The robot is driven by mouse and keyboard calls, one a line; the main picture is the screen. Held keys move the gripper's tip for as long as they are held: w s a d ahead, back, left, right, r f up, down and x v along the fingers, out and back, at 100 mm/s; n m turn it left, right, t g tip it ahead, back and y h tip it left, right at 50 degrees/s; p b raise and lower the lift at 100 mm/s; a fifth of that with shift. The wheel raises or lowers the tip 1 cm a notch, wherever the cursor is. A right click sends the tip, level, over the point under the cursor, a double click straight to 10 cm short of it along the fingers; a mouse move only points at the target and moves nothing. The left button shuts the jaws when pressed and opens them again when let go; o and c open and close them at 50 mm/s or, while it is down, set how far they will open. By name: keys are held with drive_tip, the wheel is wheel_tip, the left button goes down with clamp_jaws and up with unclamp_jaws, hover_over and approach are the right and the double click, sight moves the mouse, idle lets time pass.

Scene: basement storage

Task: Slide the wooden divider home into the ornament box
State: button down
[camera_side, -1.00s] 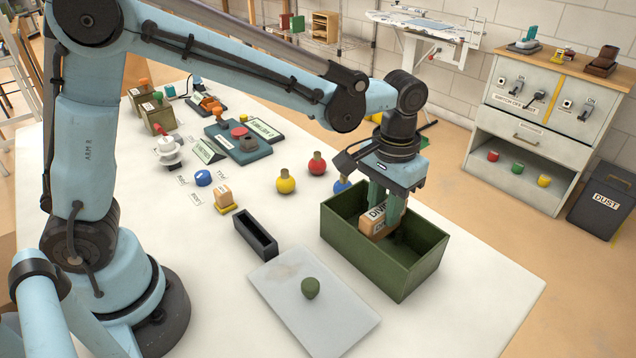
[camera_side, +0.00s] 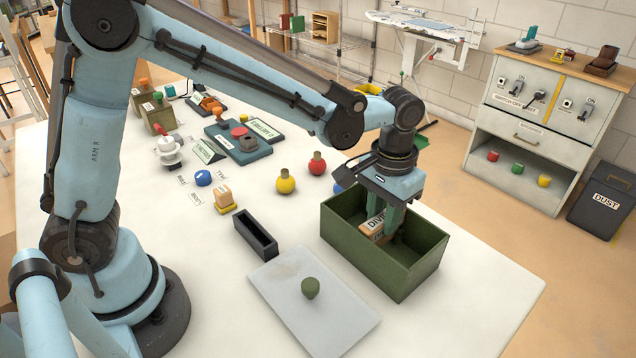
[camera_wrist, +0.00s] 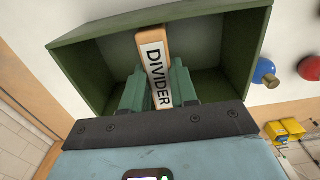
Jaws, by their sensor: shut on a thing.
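The wooden divider (camera_side: 374,224), with a white "DIVIDER" label, is partly inside the green ornament box (camera_side: 400,283). My gripper (camera_side: 386,214) points down into the box and is shut on the divider. In the wrist view the divider (camera_wrist: 151,43) stands between my green fingers (camera_wrist: 155,88) and reaches up to the far wall of the box (camera_wrist: 90,42). Its lower edge is hidden, so I cannot tell whether it touches the floor of the box.
A grey lid-like panel with a green knob (camera_side: 310,288) lies in front of the box. A black open tray (camera_side: 256,238) is to its left. Yellow and red ornaments (camera_side: 285,182) stand behind. The table's right front corner is clear.

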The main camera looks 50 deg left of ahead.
sight(383, 217)
drive_tip(key=shift+f, duration=0.7)
drive_tip(key=c, duration=0.8)
unclamp_jaws()
drive_tip(key=shift+r, duration=0.1)
wheel_tip(383, 217, up, 12)
drive_tip(key=s+a+f+t, duration=0.3)
drive_tip(key=s+a+t, duration=0.4)
drive_tip(key=s+a, duration=0.3)
drive_tip(key=a, duration=0.4)
drive_tip(key=shift+s+f, duration=0.3)
